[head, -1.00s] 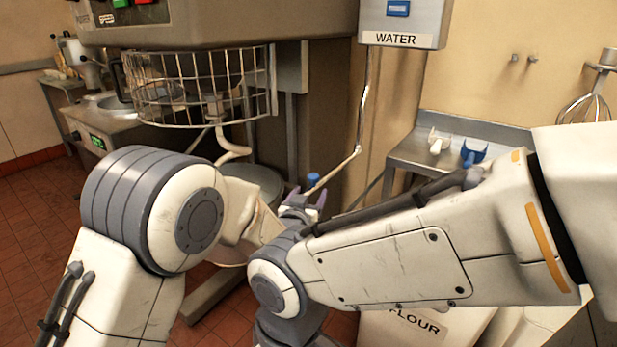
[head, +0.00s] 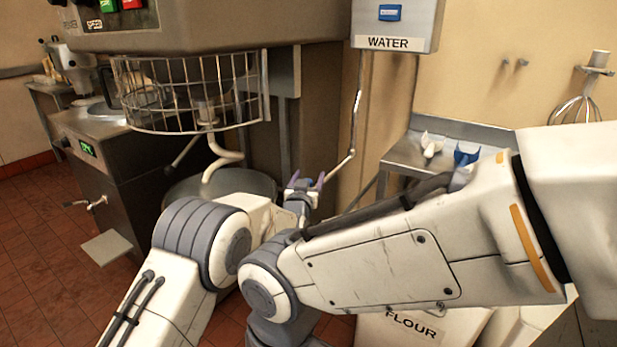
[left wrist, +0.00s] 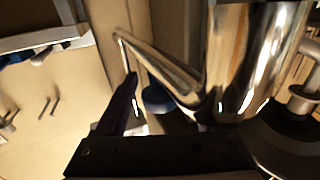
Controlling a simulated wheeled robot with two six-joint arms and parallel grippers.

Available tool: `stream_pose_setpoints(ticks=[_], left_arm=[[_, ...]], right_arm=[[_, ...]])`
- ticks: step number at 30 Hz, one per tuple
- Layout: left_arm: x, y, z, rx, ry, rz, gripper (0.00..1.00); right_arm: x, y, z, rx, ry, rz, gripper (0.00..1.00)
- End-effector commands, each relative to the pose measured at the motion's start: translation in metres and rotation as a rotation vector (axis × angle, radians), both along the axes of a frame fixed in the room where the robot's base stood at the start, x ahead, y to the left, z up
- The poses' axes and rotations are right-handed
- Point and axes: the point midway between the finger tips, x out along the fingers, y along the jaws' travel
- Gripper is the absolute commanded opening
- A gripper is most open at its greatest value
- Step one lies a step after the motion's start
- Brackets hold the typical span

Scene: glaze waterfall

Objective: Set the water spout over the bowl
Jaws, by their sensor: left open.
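The thin chrome water spout (head: 357,105) hangs from the water box, bends, and slants down-left toward my left gripper (head: 306,184). That gripper is open, its purple fingertips spread near the spout's lower end, which is hard to make out in the head view. In the left wrist view, a blue knob (left wrist: 157,98) shows just beside a dark finger (left wrist: 130,100), with a bent chrome tube (left wrist: 160,65) near it. The metal mixer bowl (head: 190,188) stands left of the gripper, under the wire guard, partly hidden by my left arm. My right gripper is not in view.
The mixer's wire guard (head: 185,92) and curved dough hook (head: 228,155) are above the bowl. The water box (head: 395,25) is on the wall. A metal side table (head: 405,158) holds white and blue items. My right arm crosses the lower right, above a flour bin (head: 410,325).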

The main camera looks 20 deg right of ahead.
Motion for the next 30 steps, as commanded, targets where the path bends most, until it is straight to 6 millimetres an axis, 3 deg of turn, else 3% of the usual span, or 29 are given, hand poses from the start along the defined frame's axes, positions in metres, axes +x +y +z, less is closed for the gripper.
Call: stream_pose_setpoints(ticks=[11,13,17,18,30], left_arm=[[0.0042,-0.0018,-0.0006,0.001,0.002,0.000,0.72],[0.0042,-0.0017,-0.0005,0.001,0.002,0.001,0.53],[0.0041,-0.0016,-0.0004,0.000,0.001,0.001,0.03],[0.0041,-0.0016,-0.0004,0.000,0.001,0.001,0.00],[0.0040,-0.0017,-0.0002,0.000,0.001,0.000,0.00]], right_arm=[[0.0000,0.0000,0.0003,0.000,0.000,0.000,0.30],[0.0000,0.0000,0.0003,0.000,0.000,0.000,0.30],[0.0000,0.0000,0.0003,0.000,0.000,0.000,0.30],[0.0000,0.0000,0.0003,0.000,0.000,0.000,0.30],[0.0000,0.0000,0.0003,0.000,0.000,0.000,0.30]])
